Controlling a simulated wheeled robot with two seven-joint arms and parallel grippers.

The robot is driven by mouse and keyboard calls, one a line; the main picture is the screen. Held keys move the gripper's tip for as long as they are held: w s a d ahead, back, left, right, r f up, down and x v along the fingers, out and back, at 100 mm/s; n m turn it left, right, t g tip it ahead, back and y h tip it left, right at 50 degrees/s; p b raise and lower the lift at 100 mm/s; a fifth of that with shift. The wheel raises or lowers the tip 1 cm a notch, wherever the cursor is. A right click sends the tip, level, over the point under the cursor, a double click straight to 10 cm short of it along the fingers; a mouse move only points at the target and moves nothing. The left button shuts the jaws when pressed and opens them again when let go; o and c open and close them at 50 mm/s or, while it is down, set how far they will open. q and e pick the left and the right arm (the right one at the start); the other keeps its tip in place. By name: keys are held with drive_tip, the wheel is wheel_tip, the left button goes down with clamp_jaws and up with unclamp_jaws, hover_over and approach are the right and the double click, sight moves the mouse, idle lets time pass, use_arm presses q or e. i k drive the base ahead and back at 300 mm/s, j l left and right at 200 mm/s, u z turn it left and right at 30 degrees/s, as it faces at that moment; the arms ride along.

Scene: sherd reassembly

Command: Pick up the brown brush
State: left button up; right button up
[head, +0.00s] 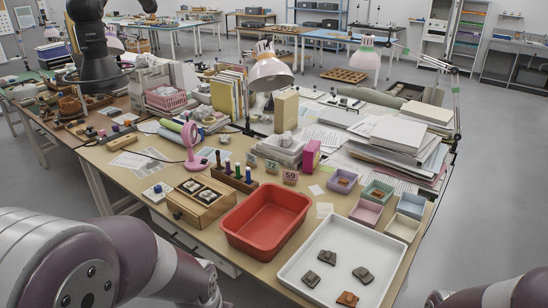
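I cannot make out a brown brush for certain in the head view. A wooden rack (235,181) on the near table holds several upright tools with coloured tops; they are too small to tell whether any is a brush. Part of my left arm (90,265) fills the lower left corner, in front of the table's near edge, and its gripper is not seen. Only a small piece of my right arm (500,292) shows at the lower right, and its gripper is not seen either.
A red basin (238,240) and a white tray (300,262) with several sherds lie at the front. A wooden box (207,212), pink magnifier (191,160), lamp (270,75), small bins (366,212) and paper stacks (395,135) crowd the table. Bare tabletop shows at the front left.

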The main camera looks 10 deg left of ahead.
sight(217, 152)
drive_tip(key=i+j+z, duration=0.15)
drive_tip(key=j+z, duration=0.25)
drive_tip(key=i+j+z, duration=0.1)
drive_tip(key=z, duration=0.25)
drive_tip(key=j+z, duration=0.85)
drive_tip(key=j, duration=1.3)
drive_tip(key=k+j+z, duration=0.15)
drive_tip(key=j, duration=0.6)
drive_tip(key=j+z, duration=0.1)
drive_tip(key=j, duration=0.6)
drive_tip(key=k, duration=0.05)
